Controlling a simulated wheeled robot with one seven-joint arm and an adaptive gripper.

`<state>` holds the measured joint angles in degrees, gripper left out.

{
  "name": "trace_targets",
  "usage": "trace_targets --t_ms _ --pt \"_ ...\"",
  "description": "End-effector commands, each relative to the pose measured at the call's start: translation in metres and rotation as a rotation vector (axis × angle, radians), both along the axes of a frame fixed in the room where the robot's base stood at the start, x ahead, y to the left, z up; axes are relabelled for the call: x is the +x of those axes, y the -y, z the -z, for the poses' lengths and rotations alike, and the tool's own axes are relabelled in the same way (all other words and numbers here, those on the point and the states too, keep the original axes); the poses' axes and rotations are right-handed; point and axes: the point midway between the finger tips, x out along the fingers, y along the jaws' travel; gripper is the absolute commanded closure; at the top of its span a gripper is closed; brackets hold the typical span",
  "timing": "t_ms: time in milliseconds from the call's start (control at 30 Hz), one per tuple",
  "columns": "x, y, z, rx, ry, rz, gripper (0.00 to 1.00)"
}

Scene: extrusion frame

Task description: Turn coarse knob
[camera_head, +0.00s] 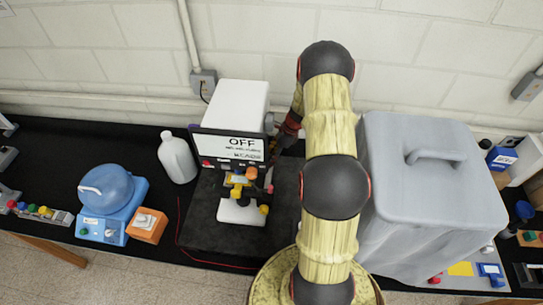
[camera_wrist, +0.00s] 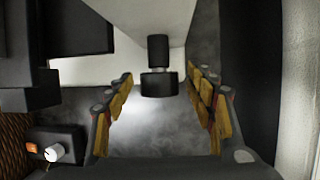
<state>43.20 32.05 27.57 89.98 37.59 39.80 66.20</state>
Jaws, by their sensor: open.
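A black stepped cylindrical knob (camera_wrist: 158,84) sticks out between the fingers in the wrist view; it appears to be the coarse knob. My gripper (camera_wrist: 160,80) is open, with one yellow-padded finger on each side of the knob and visible gaps on both sides. In the head view a small microscope with a white base (camera_head: 240,212) and yellow and orange parts stands below a screen (camera_head: 228,146) reading OFF. My gripper reaches down to the microscope's right side there, partly hidden by my arm. The knob cannot be made out in the head view.
A large grey container (camera_head: 420,200) stands close right of my arm. A white jug (camera_head: 177,157), a blue device (camera_head: 108,203) and an orange switch box (camera_head: 147,225) stand to the left. A black box with a white dial (camera_wrist: 55,152) sits low left in the wrist view.

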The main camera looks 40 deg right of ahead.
Motion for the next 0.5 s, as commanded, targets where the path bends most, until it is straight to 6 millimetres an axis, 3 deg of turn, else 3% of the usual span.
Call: trace_targets --t_ms 300,500 --pt "0.0005 -0.0011 0.0030 0.000 0.000 0.000 0.45" --pt "0.0005 -0.0011 0.0029 0.000 0.000 0.000 0.57"
